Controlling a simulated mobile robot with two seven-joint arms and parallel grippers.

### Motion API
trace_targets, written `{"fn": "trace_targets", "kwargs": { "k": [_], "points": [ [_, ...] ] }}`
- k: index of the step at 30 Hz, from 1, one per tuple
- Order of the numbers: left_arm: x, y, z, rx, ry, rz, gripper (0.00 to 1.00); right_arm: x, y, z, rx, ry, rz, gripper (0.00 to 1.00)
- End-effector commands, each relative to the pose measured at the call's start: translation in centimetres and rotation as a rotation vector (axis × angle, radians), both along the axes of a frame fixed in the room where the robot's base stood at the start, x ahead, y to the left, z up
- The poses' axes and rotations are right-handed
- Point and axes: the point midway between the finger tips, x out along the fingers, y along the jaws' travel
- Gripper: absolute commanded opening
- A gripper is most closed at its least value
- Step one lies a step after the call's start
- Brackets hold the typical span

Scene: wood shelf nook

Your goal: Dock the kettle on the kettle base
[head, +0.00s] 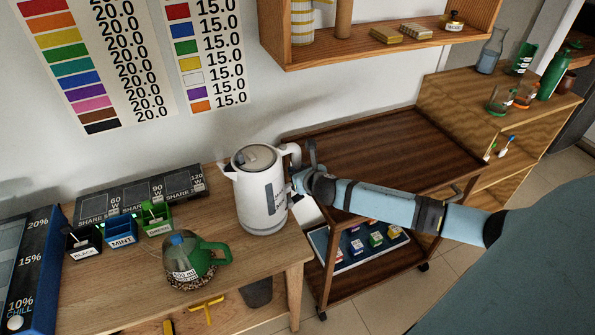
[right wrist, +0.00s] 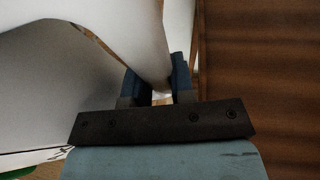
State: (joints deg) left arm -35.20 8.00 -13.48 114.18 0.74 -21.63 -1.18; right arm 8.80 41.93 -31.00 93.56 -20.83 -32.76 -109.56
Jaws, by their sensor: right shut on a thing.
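The white kettle (head: 262,200) with a grey lid is upright at the right end of the wooden table, its spout to the left and its handle to the right. I cannot tell whether it rests on something or hangs just above the table. My right gripper (head: 296,182) comes in from the right and is shut on the kettle's handle. In the right wrist view the fingers (right wrist: 160,88) close around the white handle (right wrist: 147,45). I cannot make out the kettle base; it may be hidden by the kettle. My left gripper is not in view.
A glass teapot with a green handle (head: 187,262) stands left of the kettle. Small labelled boxes (head: 121,231) and a dark SHARE panel (head: 140,195) lie behind it. A dark wood cart (head: 385,150) stands to the right, under a wall shelf (head: 370,50).

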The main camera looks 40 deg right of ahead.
Motion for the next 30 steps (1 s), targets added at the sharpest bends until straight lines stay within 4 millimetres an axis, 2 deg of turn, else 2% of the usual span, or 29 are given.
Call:
{"fn": "trace_targets", "kwargs": {
  "k": [20,21,22,30],
  "points": [
    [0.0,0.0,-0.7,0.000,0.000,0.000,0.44,0.1,0.0,-1.0,0.002,-0.003,0.000,0.00],
    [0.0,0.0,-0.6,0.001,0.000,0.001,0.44,0.1,0.0,-1.0,0.002,-0.003,0.001,0.30],
    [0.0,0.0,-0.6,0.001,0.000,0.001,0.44,0.1,0.0,-0.9,0.002,-0.003,0.000,0.33],
    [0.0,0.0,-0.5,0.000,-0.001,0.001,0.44,-0.1,0.0,-1.2,-0.002,0.002,0.001,0.33]
  ]
}}
